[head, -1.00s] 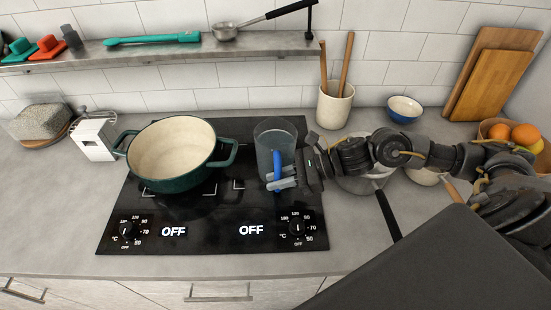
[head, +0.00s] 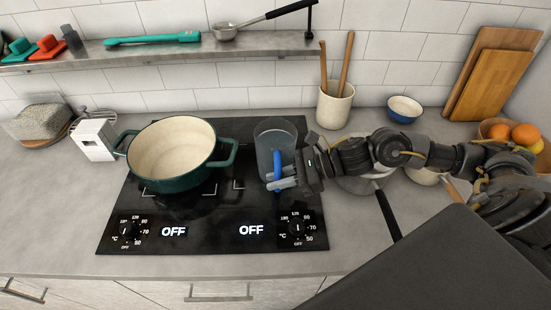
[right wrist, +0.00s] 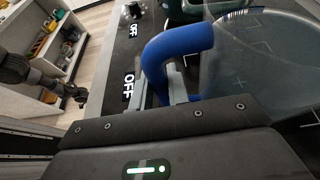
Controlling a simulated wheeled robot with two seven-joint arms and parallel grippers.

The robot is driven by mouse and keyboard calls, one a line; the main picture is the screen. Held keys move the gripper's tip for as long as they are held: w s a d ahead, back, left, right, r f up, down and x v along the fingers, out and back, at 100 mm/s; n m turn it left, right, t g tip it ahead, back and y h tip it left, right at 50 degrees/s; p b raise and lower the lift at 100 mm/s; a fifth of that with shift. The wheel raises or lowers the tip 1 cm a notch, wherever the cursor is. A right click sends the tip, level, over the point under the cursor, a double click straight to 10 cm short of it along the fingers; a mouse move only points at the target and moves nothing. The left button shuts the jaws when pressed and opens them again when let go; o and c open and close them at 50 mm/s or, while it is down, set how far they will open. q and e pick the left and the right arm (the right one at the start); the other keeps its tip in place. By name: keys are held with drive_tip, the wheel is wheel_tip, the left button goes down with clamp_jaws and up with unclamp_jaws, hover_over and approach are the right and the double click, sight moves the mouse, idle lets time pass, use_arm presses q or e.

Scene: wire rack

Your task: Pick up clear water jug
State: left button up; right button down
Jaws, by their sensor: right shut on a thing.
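The clear water jug (head: 272,138) stands upright on the right part of the black cooktop, with its blue handle (head: 277,167) turned toward the front. My right gripper (head: 281,184) reaches in from the right and is shut on the blue handle. In the right wrist view the blue handle (right wrist: 172,55) sits at the fingers, and the clear jug body (right wrist: 262,65) is to the right of it. The fingertips are partly hidden there. I cannot tell whether the jug's base is clear of the cooktop.
A green pot (head: 168,180) stands on the cooktop (head: 212,235) close to the jug's left. A utensil crock (head: 334,108) and a blue bowl (head: 404,109) are behind right. A pan (head: 360,184) lies under my right arm. A shelf (head: 160,50) runs along the wall.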

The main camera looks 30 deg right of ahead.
sight(277, 168)
drive_tip(key=shift+w+r, duration=0.15)
drive_tip(key=shift+r, duration=1.35)
drive_tip(key=shift+a+r+b, duration=0.15)
drive_tip(key=shift+r+b, duration=0.2)
drive_tip(key=s+a+r+p, duration=0.6)
drive_tip(key=a+r+p, duration=0.3)
drive_tip(key=a, duration=0.3)
drive_tip(key=shift+r+p, duration=0.25)
drive_tip(key=shift+p, duration=0.3)
drive_tip(key=shift+a, duration=0.2)
